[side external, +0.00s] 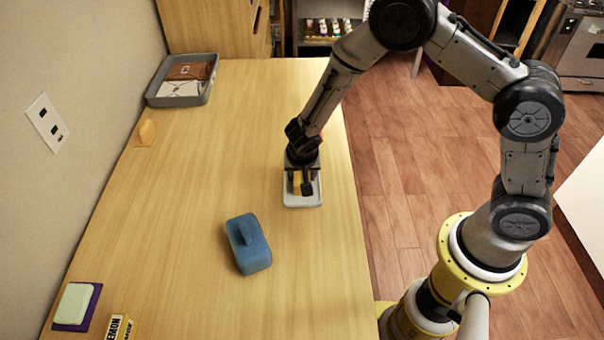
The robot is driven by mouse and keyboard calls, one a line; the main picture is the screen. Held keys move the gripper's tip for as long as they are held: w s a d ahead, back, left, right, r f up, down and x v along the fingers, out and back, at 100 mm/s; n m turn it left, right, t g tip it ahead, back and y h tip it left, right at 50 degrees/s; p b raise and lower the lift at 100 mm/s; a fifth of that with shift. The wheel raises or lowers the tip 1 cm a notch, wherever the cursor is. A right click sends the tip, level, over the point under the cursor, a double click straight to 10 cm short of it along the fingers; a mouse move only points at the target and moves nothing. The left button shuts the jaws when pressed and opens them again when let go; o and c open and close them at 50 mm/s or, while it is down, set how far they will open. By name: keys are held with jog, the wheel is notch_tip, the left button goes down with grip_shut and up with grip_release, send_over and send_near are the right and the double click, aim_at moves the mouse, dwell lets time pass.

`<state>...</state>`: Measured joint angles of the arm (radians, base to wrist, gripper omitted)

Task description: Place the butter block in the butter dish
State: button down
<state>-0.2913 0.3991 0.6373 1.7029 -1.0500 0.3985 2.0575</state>
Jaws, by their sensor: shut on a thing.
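The yellow butter block (297,182) is between the fingers of my gripper (302,188), partly hidden by them. My gripper points down and is shut on the block. Both are over a light grey, shallow rectangular dish (304,202), seemingly the butter dish base. I cannot tell whether the block touches the dish. A blue lid-like piece with a raised handle (248,244) sits on the table, in front and to the left of the dish.
On the wooden table (190,215), a grey tray (150,97) with envelope-like items stands at the back left. A small orange-yellow object (147,131) lies near the wall. The table's middle left is clear.

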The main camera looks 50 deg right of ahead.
jog(key=shift+f, duration=0.3)
jog(key=shift+f, duration=0.15)
jog(key=c, duration=0.5)
grip_release()
jog(key=shift+s+f, duration=0.15)
jog(key=shift+s, duration=0.05)
jog(key=v, duration=1.3)
jog(key=shift+w+d, duration=0.15)
jog(key=shift+w, duration=0.15)
